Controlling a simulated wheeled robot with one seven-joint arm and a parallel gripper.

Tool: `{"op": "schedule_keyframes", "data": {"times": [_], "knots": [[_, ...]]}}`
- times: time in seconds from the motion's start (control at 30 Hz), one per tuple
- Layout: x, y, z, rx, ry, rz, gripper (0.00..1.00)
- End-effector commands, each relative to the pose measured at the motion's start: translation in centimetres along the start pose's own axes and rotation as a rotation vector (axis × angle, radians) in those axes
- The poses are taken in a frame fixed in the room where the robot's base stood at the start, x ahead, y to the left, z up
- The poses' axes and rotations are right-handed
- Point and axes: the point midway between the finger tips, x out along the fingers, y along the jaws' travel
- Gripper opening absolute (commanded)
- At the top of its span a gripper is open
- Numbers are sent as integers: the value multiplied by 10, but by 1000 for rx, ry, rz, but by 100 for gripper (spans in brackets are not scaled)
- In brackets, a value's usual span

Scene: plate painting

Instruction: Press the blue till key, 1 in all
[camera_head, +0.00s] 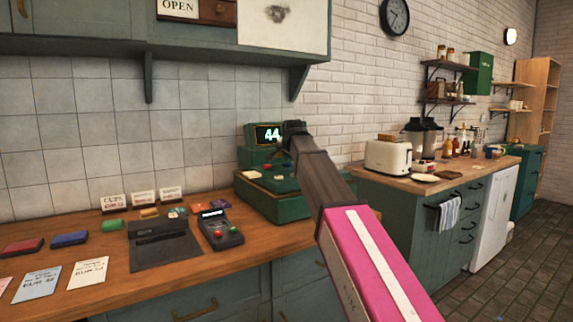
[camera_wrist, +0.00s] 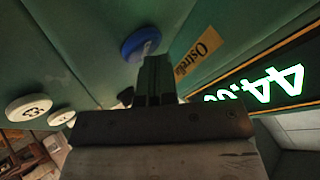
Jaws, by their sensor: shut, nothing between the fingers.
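In the wrist view the round blue key (camera_wrist: 139,43) sits on the till's green face. My gripper (camera_wrist: 154,58) is shut and empty, its fingertips close to the lower right edge of the blue key. I cannot tell whether they touch it. In the head view my gripper's dark end is over the till, and I cannot make out the blue key there.
Cream keys (camera_wrist: 29,108) lie left of the fingers in the wrist view. A card reader (camera_head: 219,228) and a dark tray (camera_head: 160,252) are left of the till. A toaster (camera_head: 388,158) stands on the farther counter.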

Motion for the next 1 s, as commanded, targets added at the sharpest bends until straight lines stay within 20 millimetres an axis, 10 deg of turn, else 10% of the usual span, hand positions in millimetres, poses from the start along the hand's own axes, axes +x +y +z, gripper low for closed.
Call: {"op": "schedule_keyframes", "data": {"times": [1.0], "knots": [[-13, -10, -9, 0, 0, 0, 0]]}}
